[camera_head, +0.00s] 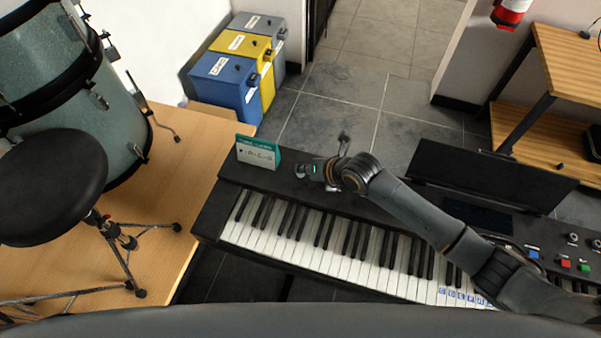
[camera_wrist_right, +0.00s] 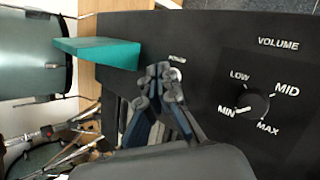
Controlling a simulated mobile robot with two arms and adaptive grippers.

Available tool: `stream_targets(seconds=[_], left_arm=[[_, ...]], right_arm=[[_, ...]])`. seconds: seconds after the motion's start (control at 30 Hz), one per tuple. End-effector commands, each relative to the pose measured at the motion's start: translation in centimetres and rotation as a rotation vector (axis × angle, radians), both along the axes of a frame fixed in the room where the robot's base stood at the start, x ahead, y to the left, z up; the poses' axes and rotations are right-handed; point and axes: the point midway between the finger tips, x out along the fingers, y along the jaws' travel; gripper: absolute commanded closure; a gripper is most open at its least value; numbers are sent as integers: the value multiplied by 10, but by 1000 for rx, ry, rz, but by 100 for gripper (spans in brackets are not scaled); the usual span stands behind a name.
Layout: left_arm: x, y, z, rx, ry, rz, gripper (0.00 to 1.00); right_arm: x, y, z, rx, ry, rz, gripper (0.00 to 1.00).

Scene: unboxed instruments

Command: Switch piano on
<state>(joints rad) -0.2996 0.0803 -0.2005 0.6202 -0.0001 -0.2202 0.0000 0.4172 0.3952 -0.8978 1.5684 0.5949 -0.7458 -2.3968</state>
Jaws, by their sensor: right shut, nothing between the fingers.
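The black piano (camera_head: 410,250) with white and black keys stretches across the middle of the head view. In the right wrist view its black top panel (camera_wrist_right: 215,35) carries a small light-coloured power button (camera_wrist_right: 177,74) beneath the label POWER. My right gripper (camera_head: 303,170) reaches over the left part of this panel. In the right wrist view the right gripper (camera_wrist_right: 163,72) is shut and empty, with its fingertips right beside the power button and partly covering it. I cannot tell whether they touch. My left gripper is not in view.
A volume knob (camera_wrist_right: 254,106) sits right of the button in the wrist view. A teal card (camera_head: 257,153) stands on the piano's left end. A drum (camera_head: 80,85) and a stool (camera_head: 50,185) are at left. Bins (camera_head: 225,82) stand behind; a music stand (camera_head: 480,178) is at right.

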Motion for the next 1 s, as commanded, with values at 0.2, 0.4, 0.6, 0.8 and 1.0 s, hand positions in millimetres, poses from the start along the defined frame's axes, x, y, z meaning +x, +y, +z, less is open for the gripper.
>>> stream_targets(seconds=[0.2,0.4,0.6,0.8,1.0], left_arm=[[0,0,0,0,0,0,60],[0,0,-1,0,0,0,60],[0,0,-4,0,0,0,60],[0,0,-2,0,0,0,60],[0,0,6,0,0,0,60]], right_arm=[[0,0,0,0,1,-1,100],[0,0,-1,-1,0,-1,100],[0,0,-4,0,1,-1,100],[0,-1,-2,0,1,-1,100],[0,-1,8,-2,0,0,100]])
